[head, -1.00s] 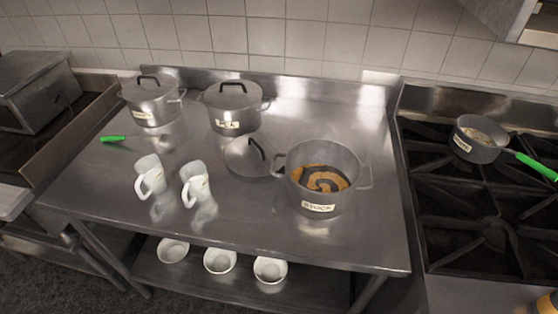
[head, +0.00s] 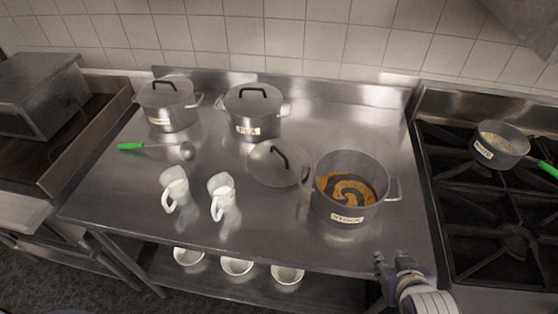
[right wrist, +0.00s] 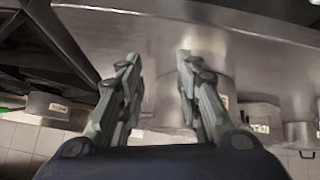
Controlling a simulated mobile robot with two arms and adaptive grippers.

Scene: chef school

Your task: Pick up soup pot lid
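A grey round soup pot lid (head: 265,165) with a black bar handle is on the steel table, left of the open pot labelled STOCK (head: 346,207), which holds orange-brown soup with a dark swirl. I cannot tell whether the lid lies fully flat. Two more pots wear lids: one labelled PEA (head: 252,122) behind the loose lid, and one at the back left (head: 168,115). My right gripper (head: 394,262) is at the table's front edge, below and right of the STOCK pot, away from the lid. In the right wrist view its two fingers (right wrist: 157,65) stand apart with nothing between them. My left gripper does not show.
Two white jugs (head: 174,190) (head: 221,197) stand at the table's front left. A green-handled ladle (head: 150,147) lies behind them. Several white bowls sit on the lower shelf. A stove (head: 485,220) with a small green-handled pot (head: 499,148) is at the right. The table's front middle is clear.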

